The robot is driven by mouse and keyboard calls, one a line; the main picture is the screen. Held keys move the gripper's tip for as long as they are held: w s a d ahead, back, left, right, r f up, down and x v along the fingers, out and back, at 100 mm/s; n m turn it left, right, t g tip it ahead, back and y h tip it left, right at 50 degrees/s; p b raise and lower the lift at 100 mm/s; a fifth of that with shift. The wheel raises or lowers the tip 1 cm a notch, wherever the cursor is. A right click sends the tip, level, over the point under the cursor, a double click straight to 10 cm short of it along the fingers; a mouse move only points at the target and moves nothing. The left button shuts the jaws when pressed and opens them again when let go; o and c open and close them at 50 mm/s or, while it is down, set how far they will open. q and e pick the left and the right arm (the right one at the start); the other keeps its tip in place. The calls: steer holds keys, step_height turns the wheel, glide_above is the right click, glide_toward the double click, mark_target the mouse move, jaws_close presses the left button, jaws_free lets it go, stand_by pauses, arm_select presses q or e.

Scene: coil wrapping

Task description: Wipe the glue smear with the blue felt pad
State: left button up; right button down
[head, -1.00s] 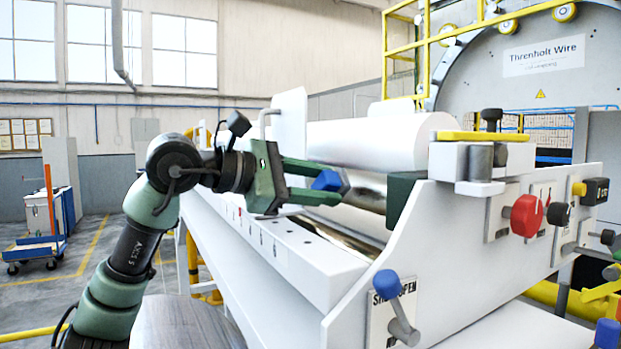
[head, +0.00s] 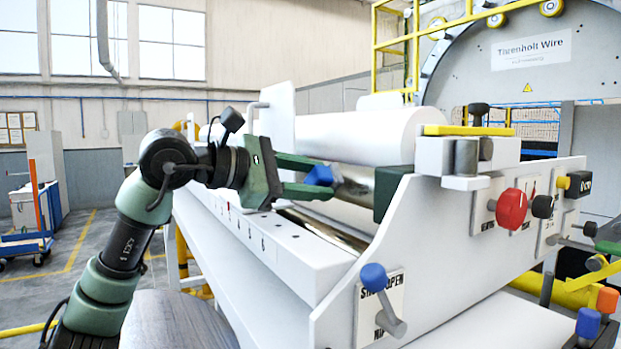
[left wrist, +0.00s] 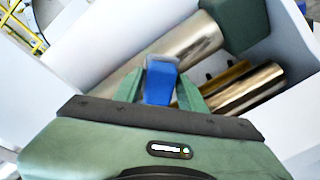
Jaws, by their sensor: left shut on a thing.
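My left gripper (head: 318,179) is shut on the blue felt pad (head: 320,175) and holds it between its green fingertips. The pad also shows between the fingers in the left wrist view (left wrist: 161,80). It is over the machine's rollers, close to a shiny metal roller (left wrist: 185,52); I cannot tell whether it touches it. A second metal roller (left wrist: 245,90) lies to the right in the left wrist view.
A white side plate (head: 430,235) with a red knob (head: 511,208) and a blue-tipped lever (head: 374,278) stands to the right. A dark green block (head: 392,192) is just right of the pad. A large white roll (head: 360,135) lies behind.

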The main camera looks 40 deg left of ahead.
arm_select(q)
steer(key=shift+w+d+f, duration=0.1)
steer(key=shift+w+d, duration=0.05)
steer(key=shift+w, duration=0.4)
